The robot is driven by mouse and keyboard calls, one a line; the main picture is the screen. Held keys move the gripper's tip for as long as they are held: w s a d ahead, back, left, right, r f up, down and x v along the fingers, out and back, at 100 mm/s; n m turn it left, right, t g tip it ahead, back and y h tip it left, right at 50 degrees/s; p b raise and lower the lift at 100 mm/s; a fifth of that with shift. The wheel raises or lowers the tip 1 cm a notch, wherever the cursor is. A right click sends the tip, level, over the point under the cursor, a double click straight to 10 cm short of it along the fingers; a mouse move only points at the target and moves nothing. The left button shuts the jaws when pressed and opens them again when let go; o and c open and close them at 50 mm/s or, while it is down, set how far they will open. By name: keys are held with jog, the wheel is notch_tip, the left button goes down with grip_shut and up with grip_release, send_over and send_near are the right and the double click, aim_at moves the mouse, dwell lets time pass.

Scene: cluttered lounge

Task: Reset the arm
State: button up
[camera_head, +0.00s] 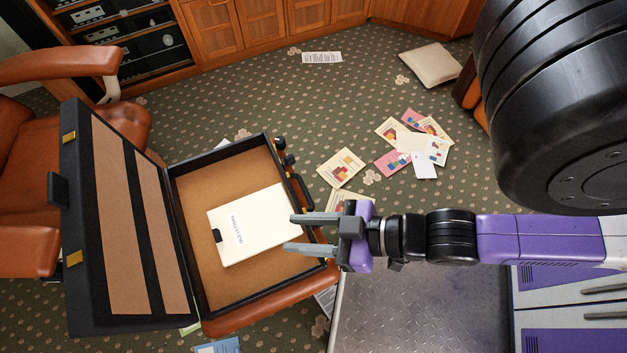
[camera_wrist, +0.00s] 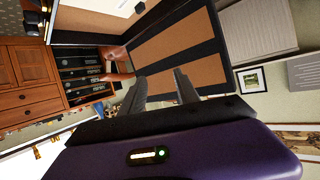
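My gripper (camera_head: 290,234) is at the right side of an open black briefcase (camera_head: 232,310) in the head view. Its two grey fingers are spread apart with nothing between them, and they point left over the case's right edge. The fingers also show apart in the wrist view (camera_wrist: 160,87). A white folder or booklet with printed text (camera_head: 262,222) lies inside the case on the tan lining, just left of the fingertips. From above I cannot tell the exact height of the fingers over the case.
The briefcase lid (camera_head: 120,220) stands open to the left, by an orange leather chair (camera_head: 25,150). Papers and cards (camera_head: 340,168) litter the patterned carpet. A cushion (camera_head: 430,64) lies farther back. Wooden cabinets (camera_head: 260,20) line the back wall. Carpet between cabinets and briefcase is mostly clear.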

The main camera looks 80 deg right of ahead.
notch_tip(320, 180, up, 6)
jog(key=s+t, duration=0.1)
jog(key=s, duration=0.1)
jog(key=shift+d+f+t+h, duration=0.15)
jog(key=shift+d+t+h, duration=0.15)
jog(key=shift+h, duration=0.1)
notch_tip(320, 180, up, 14)
jog(key=p, duration=1.3)
jog(key=shift+f+p, duration=0.2)
jog(key=shift+p, duration=0.1)
